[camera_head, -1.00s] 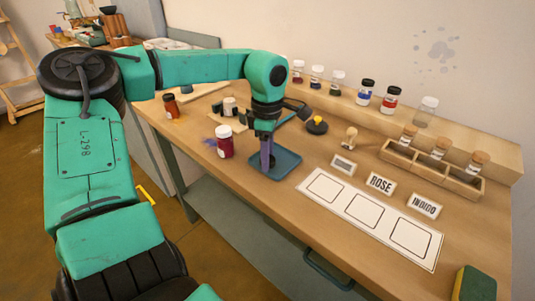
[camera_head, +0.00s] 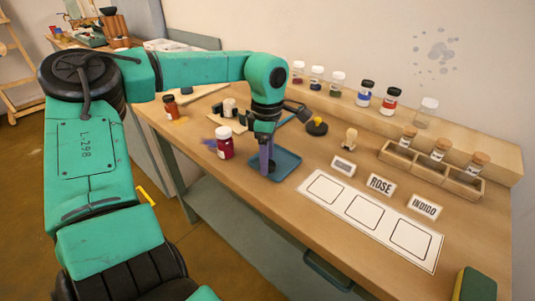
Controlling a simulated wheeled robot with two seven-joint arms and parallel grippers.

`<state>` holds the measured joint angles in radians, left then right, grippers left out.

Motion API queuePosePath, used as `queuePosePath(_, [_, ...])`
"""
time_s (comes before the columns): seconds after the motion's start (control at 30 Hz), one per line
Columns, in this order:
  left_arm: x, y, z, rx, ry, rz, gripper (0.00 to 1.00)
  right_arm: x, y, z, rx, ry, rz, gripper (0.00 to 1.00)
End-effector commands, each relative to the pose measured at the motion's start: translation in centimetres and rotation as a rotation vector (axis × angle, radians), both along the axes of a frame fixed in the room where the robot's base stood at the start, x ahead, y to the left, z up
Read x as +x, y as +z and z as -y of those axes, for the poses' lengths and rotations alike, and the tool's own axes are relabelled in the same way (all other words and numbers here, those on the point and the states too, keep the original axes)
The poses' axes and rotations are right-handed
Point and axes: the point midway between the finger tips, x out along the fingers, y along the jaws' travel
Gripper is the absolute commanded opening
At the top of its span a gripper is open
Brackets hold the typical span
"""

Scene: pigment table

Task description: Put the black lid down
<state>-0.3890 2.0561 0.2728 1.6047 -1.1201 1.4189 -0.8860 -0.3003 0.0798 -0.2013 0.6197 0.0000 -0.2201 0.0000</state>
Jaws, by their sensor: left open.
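My left gripper (camera_head: 267,166) points down over the blue tray (camera_head: 288,162) on the wooden table. Its purple fingers are open, with their tips low at the tray. A small dark shape, likely the black lid (camera_head: 272,166), is at the fingertips in the tray. The fingers partly hide it, and I cannot tell whether they touch it. My right gripper is not in view.
A red jar with a white lid (camera_head: 224,142) stands left of the tray. A black knob-like item with a yellow top (camera_head: 317,126) stands behind it. A white card with three squares (camera_head: 372,219) lies to the right. Several jars line the back shelf (camera_head: 455,136).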

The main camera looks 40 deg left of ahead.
Motion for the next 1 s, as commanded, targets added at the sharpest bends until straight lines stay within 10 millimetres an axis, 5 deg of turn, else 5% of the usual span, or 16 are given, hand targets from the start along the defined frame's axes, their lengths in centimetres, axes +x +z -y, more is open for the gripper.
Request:
queuePosePath(0.43, [0.2,11.5,-0.1,0.005,0.000,0.006,0.80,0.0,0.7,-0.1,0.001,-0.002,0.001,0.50])
queuePosePath(1.0, [0.2,12.6,0.0,0.002,-0.002,0.008,0.80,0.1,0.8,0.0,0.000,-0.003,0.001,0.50])
